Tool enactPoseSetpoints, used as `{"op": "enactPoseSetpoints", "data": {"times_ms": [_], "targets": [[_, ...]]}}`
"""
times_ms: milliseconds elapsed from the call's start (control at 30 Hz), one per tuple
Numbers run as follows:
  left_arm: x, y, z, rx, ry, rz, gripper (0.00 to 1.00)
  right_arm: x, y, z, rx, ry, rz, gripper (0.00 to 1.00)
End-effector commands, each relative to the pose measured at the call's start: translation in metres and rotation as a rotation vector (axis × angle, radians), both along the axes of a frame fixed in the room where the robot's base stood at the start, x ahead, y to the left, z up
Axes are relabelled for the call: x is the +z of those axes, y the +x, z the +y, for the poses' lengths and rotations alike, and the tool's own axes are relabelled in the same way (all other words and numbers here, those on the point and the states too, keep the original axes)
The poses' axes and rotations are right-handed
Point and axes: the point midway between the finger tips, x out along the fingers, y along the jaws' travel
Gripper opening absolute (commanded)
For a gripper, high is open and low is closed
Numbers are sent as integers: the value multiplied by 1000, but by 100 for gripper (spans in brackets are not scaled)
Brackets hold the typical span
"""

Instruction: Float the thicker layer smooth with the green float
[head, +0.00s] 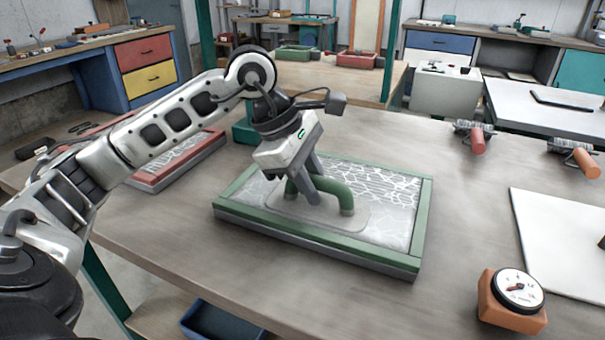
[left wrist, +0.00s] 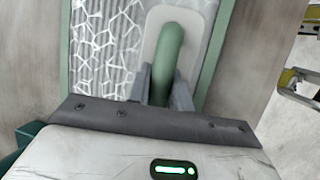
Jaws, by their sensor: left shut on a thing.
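The green-framed tray (head: 420,213) lies on the table in front of me and holds a pale layer with a white web of fibres (head: 385,198). The green float (head: 347,203) has a green arched handle and a flat pale plate, and sits inside this tray. My left gripper (head: 308,192) is shut on the float's handle. In the left wrist view the handle (left wrist: 171,45) stands between the two fingers (left wrist: 165,88). The plate looks to lie on the layer, near the tray's middle and front. The plate hides the layer beneath it. My right gripper is not in view.
A red-framed tray (head: 190,160) with a similar layer lies at the left, partly behind my left arm. An orange block with a round dial (head: 513,298) stands at front right. Two rollers (head: 477,143) (head: 582,160) and a white board (head: 560,240) lie at the right.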

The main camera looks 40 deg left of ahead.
Motion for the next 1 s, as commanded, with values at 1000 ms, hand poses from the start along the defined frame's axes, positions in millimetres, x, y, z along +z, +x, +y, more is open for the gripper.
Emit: {"op": "enactPoseSetpoints", "data": {"times_ms": [1000], "targets": [[0,12,-53,-3,1,2,0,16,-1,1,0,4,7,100]]}}
